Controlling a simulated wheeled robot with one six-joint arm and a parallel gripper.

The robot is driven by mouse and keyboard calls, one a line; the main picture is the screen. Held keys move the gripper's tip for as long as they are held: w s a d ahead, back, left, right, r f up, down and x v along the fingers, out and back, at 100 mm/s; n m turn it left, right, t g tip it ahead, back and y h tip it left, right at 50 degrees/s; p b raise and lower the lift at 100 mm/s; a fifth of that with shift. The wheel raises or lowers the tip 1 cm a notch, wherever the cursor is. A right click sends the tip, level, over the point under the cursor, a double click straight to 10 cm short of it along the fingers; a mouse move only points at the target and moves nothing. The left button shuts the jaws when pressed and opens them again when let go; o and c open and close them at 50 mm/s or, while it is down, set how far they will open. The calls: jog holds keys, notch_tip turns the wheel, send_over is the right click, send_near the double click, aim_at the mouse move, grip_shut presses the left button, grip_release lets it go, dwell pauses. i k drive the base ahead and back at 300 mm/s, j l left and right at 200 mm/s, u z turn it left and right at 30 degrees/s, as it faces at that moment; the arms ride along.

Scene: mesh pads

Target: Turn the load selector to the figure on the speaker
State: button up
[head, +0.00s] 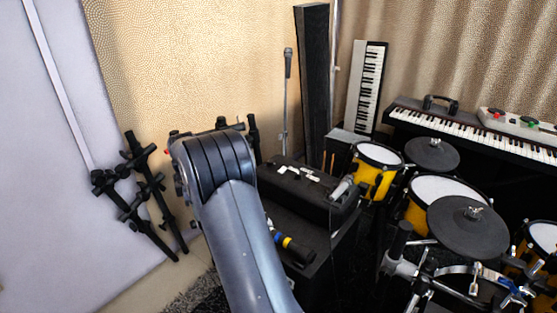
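A black box-shaped unit (312,200) that looks like an amplifier head sits on a larger black cabinet (325,250), which may be the speaker. Small pale items (298,171) lie on top of the unit. I cannot make out a load selector or any figure at this size; my arm hides part of the unit's left side. A tall black column (312,80), possibly another speaker, stands behind. My grey-blue arm rises from the bottom centre and bends at the upper left of the unit. My gripper is not visible, so its state and any contact are hidden.
A yellow drum kit (377,172) with dark cymbal pads (467,227) crowds the right. A keyboard (480,125) stands behind it, another (366,85) upright. A microphone stand (286,100) is behind the unit. Black stands (140,195) lean at the left wall.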

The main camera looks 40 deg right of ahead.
aim_at(298, 175)
jog(key=i+z, duration=0.35)
jog(key=z, duration=0.15)
jog(key=i+j+z, duration=0.2)
jog(key=z, duration=0.25)
jog(key=i+j+z, duration=0.35)
jog(key=z, duration=0.15)
jog(key=i+j+z, duration=0.3)
jog(key=z, duration=0.15)
jog(key=j, duration=0.1)
